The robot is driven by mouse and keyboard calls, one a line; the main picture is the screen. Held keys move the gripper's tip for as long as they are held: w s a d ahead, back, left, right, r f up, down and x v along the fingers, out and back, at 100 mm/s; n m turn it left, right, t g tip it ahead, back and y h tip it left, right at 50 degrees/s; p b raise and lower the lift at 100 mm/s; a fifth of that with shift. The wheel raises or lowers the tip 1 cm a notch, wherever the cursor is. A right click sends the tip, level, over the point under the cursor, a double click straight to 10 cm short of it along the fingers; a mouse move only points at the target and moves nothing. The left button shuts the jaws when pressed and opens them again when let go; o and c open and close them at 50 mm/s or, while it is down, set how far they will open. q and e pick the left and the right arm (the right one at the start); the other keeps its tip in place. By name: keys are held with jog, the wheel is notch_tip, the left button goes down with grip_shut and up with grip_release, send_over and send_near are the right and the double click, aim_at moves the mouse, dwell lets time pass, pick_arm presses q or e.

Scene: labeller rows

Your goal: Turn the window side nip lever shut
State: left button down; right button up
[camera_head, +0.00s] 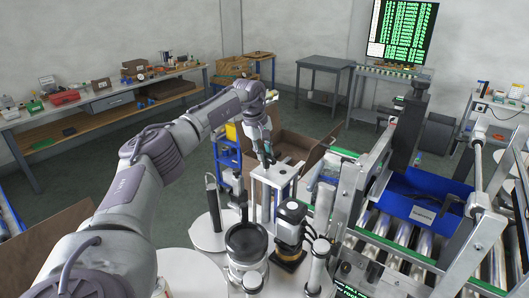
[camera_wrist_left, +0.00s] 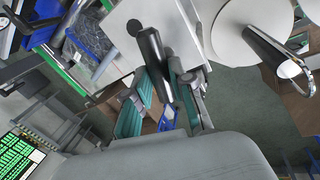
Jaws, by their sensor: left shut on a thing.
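My left gripper (camera_head: 266,152) reaches in from the left, fingers pointing down at the top of the labeller's pale block (camera_head: 272,174). In the left wrist view the two teal-padded fingers (camera_wrist_left: 160,98) are shut on a black lever handle (camera_wrist_left: 152,50), one finger on each side. The handle projects from a pale flat plate (camera_wrist_left: 133,28). In the head view the gripper largely hides the lever. I cannot tell the lever's exact angle from these frames. My right gripper is in neither view.
White discs (camera_head: 208,238) with upright spindles stand left of the block. A black-topped roller (camera_head: 246,240) and a dark motor (camera_head: 290,225) stand in front. An open brown carton (camera_head: 300,148) is behind.

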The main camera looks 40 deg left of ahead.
pick_arm(q)
jog(key=shift+r+m, duration=0.1)
jog(key=shift+m, duration=0.3)
jog(key=c, duration=1)
grip_release()
jog(key=v, duration=1.1)
jog(key=shift+r, duration=0.45)
